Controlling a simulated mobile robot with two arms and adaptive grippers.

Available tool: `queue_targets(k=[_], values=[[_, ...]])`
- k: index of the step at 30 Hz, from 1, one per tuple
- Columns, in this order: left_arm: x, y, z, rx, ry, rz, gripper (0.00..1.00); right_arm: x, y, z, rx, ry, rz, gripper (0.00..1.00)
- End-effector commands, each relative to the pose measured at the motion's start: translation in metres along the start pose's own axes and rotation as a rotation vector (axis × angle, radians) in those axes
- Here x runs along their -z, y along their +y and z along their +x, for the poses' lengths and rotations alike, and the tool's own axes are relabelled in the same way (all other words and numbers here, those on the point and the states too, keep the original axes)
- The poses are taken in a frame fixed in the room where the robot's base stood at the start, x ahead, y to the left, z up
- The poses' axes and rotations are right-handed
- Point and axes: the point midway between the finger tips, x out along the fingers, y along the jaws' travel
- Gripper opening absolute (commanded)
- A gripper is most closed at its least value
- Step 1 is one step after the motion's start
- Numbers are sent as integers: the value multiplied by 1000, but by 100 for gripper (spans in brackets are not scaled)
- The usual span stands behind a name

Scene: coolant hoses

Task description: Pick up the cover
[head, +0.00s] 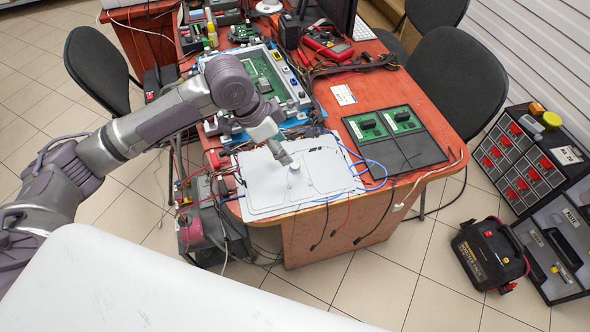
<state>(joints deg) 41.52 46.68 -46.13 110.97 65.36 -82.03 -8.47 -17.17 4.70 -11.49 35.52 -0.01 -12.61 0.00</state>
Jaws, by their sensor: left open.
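A flat white panel (262,192), which looks like the cover, lies on the near left corner of the red-brown table (436,112). A small pale knob (294,168) stands up near its middle. My left gripper (284,156) reaches in from the left and points down just above and beside the knob. It is open with nothing seen in it. Whether a finger touches the knob cannot be told. My wrist hides part of the panel's far left edge. My right gripper is out of view.
Blue, red and black cables (372,172) run around the panel's right and front edges. A dark board with green circuits (394,140) lies to the right. A red multimeter (328,44) and electronics crowd the back. Black chairs (458,82) flank the table.

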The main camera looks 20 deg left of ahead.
Motion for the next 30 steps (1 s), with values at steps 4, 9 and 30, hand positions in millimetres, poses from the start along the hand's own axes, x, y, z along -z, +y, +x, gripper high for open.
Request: queue_targets(k=[4, 9, 30], values=[[0, 0, 25, -1, 0, 0, 58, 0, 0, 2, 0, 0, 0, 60], [0, 0, 37, 0, 1, 1, 58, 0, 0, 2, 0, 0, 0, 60], [-4, -6, 88, 2, 1, 2, 53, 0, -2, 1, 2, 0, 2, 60]])
